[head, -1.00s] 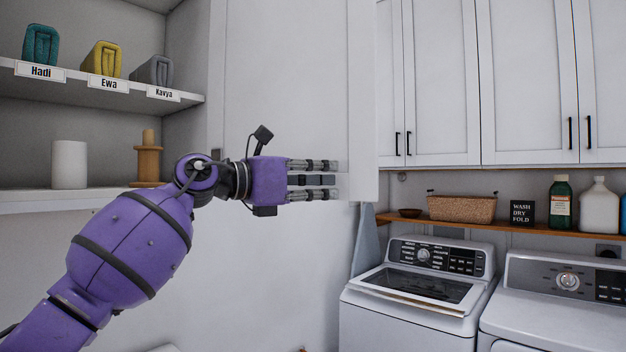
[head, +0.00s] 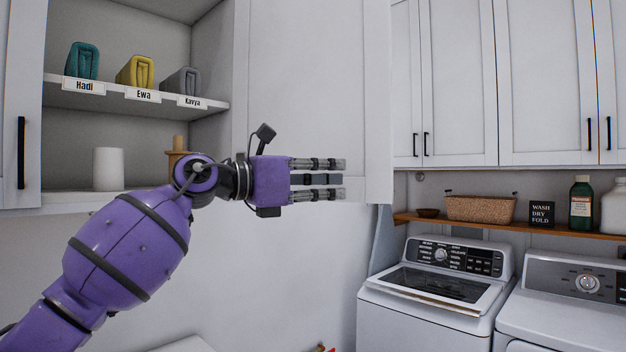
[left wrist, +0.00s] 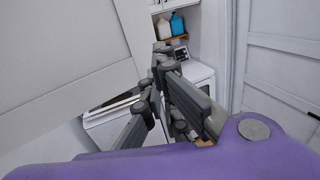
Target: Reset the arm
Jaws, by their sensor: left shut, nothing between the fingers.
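My left arm (head: 125,245), purple with dark bands, reaches in from the lower left of the head view. Its left gripper (head: 335,179) points right in front of the open white cabinet door (head: 300,80). The gripper is shut and empty. Its grey fingers also show in the left wrist view (left wrist: 170,85), where the washer is behind them. I cannot tell the gap between the gripper and the door. My right gripper is not in view.
The open cabinet holds teal (head: 84,60), yellow (head: 136,71) and grey (head: 183,82) folded towels on a labelled shelf. A white cylinder (head: 108,168) stands below. The washer (head: 430,290) and dryer (head: 570,310) stand at right, under a wooden shelf with a basket (head: 480,208).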

